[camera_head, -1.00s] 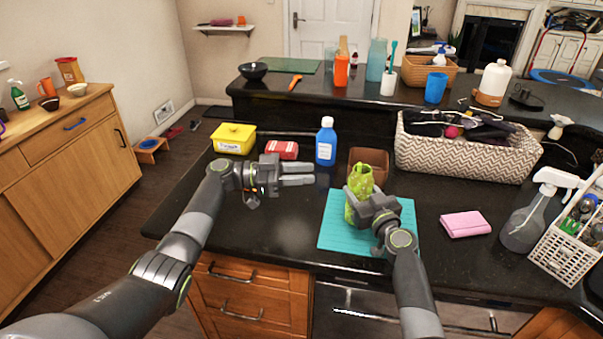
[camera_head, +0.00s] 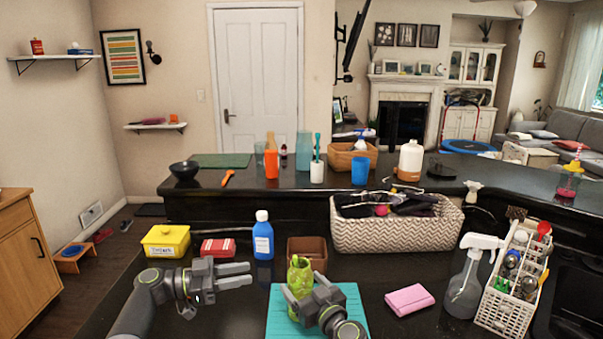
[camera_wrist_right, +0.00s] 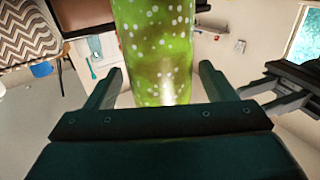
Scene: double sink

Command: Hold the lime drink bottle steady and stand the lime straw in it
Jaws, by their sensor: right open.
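The lime drink bottle (camera_head: 300,275) is green with pale spots and stands upright on the teal mat (camera_head: 352,300). My right gripper (camera_head: 306,297) is open at the bottle, its fingers to either side of it. The right wrist view shows the spotted bottle (camera_wrist_right: 155,50) between the two spread fingers (camera_wrist_right: 157,85), with no clear grip. My left gripper (camera_head: 250,275) is open and empty, left of the bottle over the dark counter. It also shows at the right of the wrist view (camera_wrist_right: 300,90). I cannot make out a lime straw in any view.
A blue bottle (camera_head: 263,240), a red packet (camera_head: 218,248) and a yellow box (camera_head: 166,241) stand behind my left gripper. A brown box (camera_head: 308,250) is behind the lime bottle. A pink wallet (camera_head: 409,299), a spray bottle (camera_head: 466,285) and a white caddy (camera_head: 505,308) are on the right.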

